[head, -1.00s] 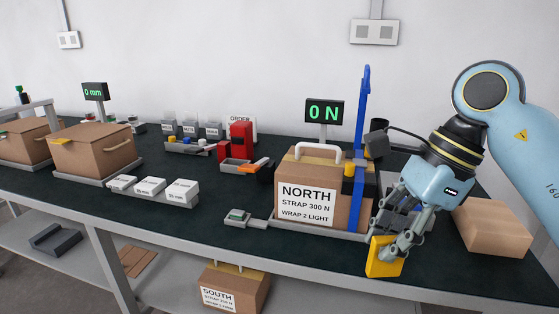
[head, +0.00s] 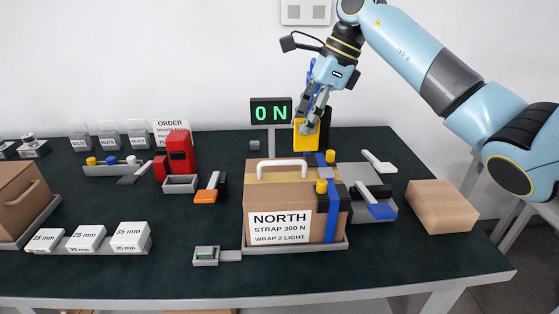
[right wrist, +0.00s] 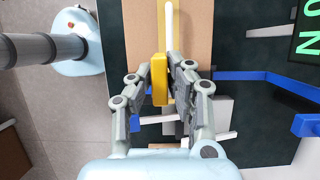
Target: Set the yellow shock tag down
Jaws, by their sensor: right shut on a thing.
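The yellow shock tag (head: 305,136) is a flat yellow block, held in the air. My right gripper (head: 318,116) is shut on it; the right wrist view also shows the tag (right wrist: 159,78) between the fingers. In that view the tag overlaps the cardboard box and its white handle, so it looks to be above the box. The NORTH box (head: 260,204) stands on a grey tray with a blue strap (head: 333,217) down its right side. My left gripper is not in view.
A display (head: 271,111) reading 0 N stands behind the box. A plain carton (head: 441,206) and a blue-handled tool (head: 381,210) are to its right. A red dispenser (head: 180,153) and an orange-handled tool (head: 206,195) are to its left.

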